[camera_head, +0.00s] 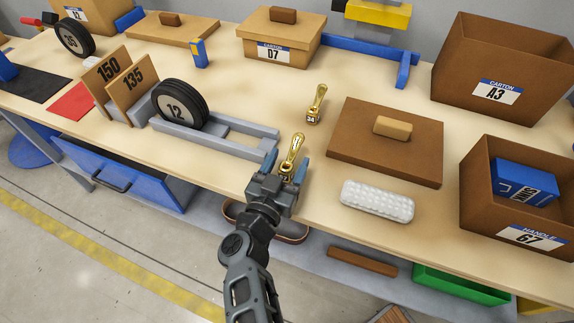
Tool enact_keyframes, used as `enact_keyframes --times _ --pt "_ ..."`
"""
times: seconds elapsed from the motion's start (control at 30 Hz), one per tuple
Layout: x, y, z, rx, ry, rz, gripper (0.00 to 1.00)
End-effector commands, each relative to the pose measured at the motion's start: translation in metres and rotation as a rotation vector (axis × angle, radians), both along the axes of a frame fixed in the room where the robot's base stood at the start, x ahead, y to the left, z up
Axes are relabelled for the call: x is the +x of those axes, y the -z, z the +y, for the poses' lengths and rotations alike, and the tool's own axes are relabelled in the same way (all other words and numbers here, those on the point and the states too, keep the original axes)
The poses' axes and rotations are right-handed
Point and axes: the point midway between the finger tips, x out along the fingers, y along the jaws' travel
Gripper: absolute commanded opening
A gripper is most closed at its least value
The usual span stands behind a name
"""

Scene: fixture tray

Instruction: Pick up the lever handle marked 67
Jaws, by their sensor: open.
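A brass lever handle (293,150) stands near the table's front edge, just beyond my gripper. My gripper (286,164) is open, with one blue-tipped finger to each side of the handle's lower part. I cannot tell whether the fingers touch it. The handle's base and its mark are mostly hidden by my gripper, so I cannot read the number surely. A second brass lever handle (316,103) stands farther back, and its base tag reads 34.
A grey fixture tray (240,147) with a wheel marked 12 (180,104) lies left. A brown lid (350,150) and white bubble-wrapped piece (377,201) lie right. An open carton labelled HANDLE 67 (480,213), holding a blue box, stands at far right; carton A3 (465,75) stands behind.

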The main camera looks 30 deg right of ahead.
Motion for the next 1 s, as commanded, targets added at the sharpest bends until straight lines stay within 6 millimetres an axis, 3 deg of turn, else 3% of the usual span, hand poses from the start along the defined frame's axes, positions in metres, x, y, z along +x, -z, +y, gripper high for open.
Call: enact_keyframes --times 0.1,0.33,1.0 --pt "0.0078 -0.0009 -0.01 -0.001 -0.001 0.001 0.64" --pt "0.0084 0.0003 -0.0104 0.002 -0.002 0.001 0.63" --pt "0.0084 -0.0002 -0.0104 0.001 -0.002 0.001 0.0"
